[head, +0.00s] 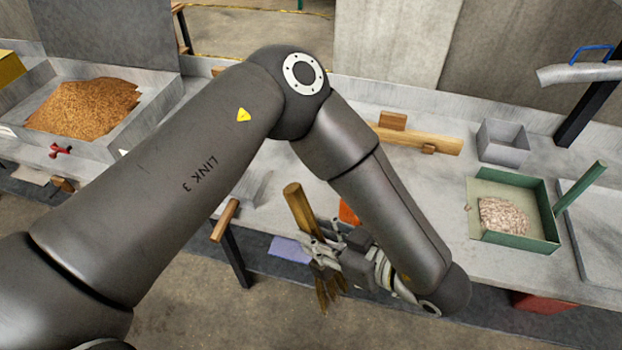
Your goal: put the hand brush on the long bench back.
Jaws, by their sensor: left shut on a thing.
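My left gripper (330,256) is shut on the hand brush. The brush has a wooden handle (299,208) pointing up and dark tan bristles pointing down. The gripper's fingers and wrist hide the middle of the brush. The brush appears near the front edge of the long grey bench (440,190); whether it is clear of the bench cannot be told. My left arm crosses the view and hides part of the bench top. My right gripper is not in view.
A green tray (550,195) with pale grain stands on the right of the bench, a grey box (503,142) behind it. A wooden tool (440,143) lies near the back. A grain-filled trough (165,100) is at left. Bare bench shows between arm and green tray.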

